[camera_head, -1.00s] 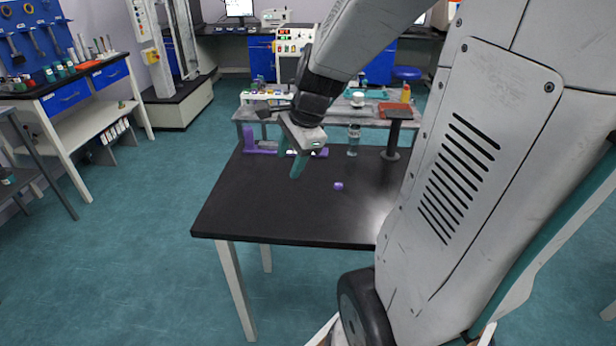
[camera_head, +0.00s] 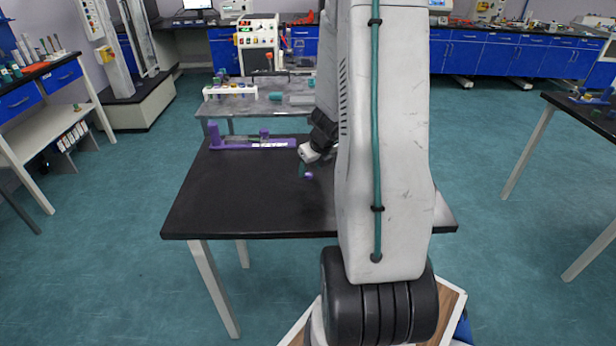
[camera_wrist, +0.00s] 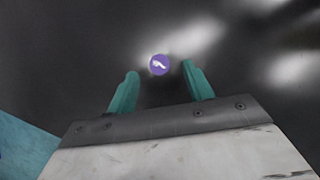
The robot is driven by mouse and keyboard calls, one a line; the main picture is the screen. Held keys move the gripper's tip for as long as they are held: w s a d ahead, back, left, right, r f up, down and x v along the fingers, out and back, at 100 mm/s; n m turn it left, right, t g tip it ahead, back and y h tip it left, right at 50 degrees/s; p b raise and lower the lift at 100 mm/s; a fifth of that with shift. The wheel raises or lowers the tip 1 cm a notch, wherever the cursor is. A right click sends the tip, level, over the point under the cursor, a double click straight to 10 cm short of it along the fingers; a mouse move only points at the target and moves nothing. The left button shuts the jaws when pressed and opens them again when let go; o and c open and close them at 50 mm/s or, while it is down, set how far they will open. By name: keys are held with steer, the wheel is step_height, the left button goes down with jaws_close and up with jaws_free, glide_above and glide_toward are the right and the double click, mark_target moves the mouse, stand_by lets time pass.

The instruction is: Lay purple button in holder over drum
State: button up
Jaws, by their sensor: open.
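The purple button (camera_head: 309,176) lies on the black table (camera_head: 230,205). In the wrist view the button (camera_wrist: 159,65) looks round with a white glint, just ahead of the gap between my fingertips. My gripper (camera_wrist: 160,72) is open, with teal fingers pointing down toward the table and nothing between them. In the head view my gripper (camera_head: 304,169) is right beside the button; whether it touches is not clear. A long purple fixture (camera_head: 235,145), apparently the holder, lies along the table's back left edge, with an upright post at its left end. I cannot make out the drum.
My arm hides the right part of the table in the head view. A grey bench (camera_head: 240,103) with a rack of vials (camera_head: 230,91) stands behind the table. The table's front and left surface is clear. Teal floor shows past the table edge in the wrist view.

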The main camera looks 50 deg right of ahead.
mark_target(308, 176)
steer(key=shift+x, duration=1.15)
jaws_close()
steer(key=shift+r, duration=0.1)
